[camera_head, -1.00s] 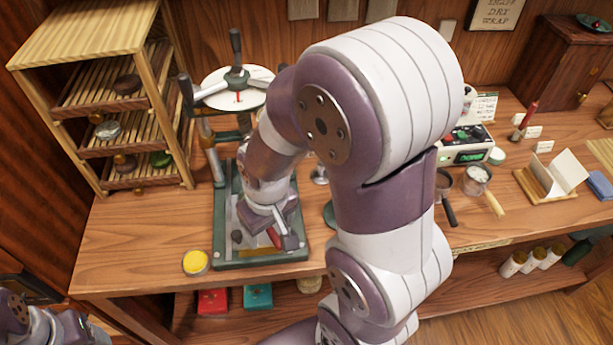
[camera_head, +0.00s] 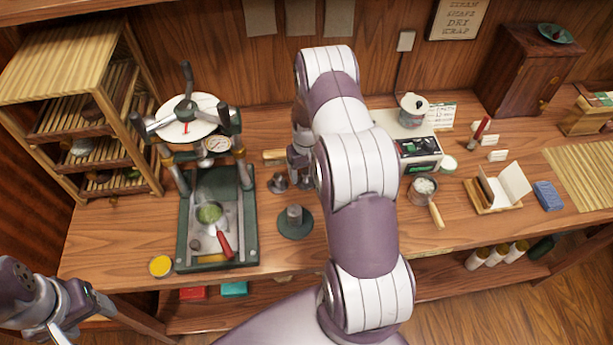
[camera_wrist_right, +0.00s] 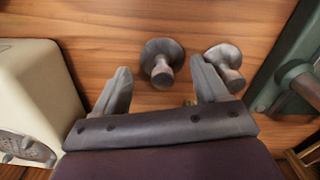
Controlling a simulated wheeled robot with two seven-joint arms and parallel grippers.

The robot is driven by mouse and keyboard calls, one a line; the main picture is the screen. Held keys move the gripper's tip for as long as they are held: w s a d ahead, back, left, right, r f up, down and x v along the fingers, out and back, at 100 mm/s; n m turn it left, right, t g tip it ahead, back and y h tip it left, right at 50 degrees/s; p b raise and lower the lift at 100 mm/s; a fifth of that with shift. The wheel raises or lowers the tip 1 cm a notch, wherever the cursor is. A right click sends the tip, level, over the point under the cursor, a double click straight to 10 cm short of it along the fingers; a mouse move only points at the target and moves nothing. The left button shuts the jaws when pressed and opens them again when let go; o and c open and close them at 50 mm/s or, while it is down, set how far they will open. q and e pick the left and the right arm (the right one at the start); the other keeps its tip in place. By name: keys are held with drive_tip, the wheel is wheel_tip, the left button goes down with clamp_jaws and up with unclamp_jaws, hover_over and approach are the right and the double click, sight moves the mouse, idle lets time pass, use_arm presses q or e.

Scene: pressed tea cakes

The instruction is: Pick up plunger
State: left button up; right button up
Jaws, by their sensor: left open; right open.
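Two small grey metal plunger-like pieces with round flanges and short stems show in the right wrist view. One metal piece (camera_wrist_right: 161,62) lies between my right gripper's fingers (camera_wrist_right: 160,88), apart from both. The other metal piece (camera_wrist_right: 226,65) is just beyond the right-hand finger; it also shows in the head view (camera_head: 278,183). I cannot tell which is the plunger. My right gripper (camera_head: 298,165) is open and empty, pointing down over the table, partly hidden by its arm. My left gripper (camera_head: 82,312) is open and empty at the lower left.
A green press (camera_head: 248,225) stands left, with a red-handled cup (camera_head: 225,243) on its bed. A round green stand (camera_head: 296,225) is in front of the metal pieces. A cream machine (camera_wrist_right: 35,85) stands close by my right gripper. A yellow-topped tin (camera_head: 160,266) is front left.

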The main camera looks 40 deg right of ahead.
drive_tip(key=shift+f, duration=1.05)
drive_tip(key=shift+w+a+f, duration=0.1)
drive_tip(key=shift+a+f, duration=0.05)
drive_tip(key=shift+a, duration=0.05)
drive_tip(key=shift+d, duration=0.1)
drive_tip(key=c, duration=0.9)
